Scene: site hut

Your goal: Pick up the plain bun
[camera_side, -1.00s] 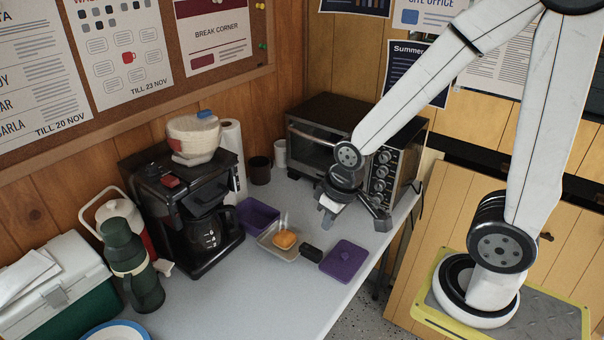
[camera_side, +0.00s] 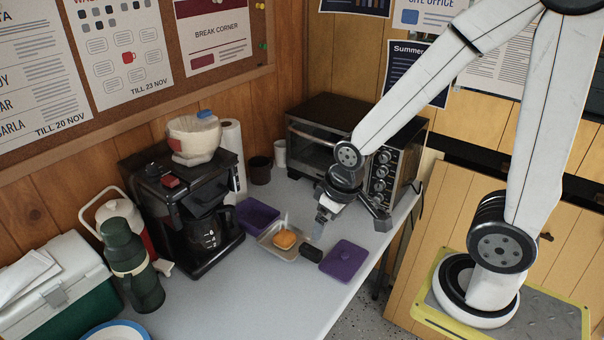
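The bun (camera_side: 285,239), small, rounded and golden-orange, sits on a shallow metal tray (camera_side: 265,238) on the grey table in the side view. My gripper (camera_side: 320,229) hangs from the arm just to the right of the bun and a little above the table, apart from the bun. A pale fingertip points down near the tray's right side. The fingers are small and partly hidden by the dark gripper body, so their spacing is unclear. I see nothing held in it.
A small black object (camera_side: 311,254) lies by the tray's right corner. A coffee maker (camera_side: 190,210) stands left, a toaster oven (camera_side: 320,135) behind.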

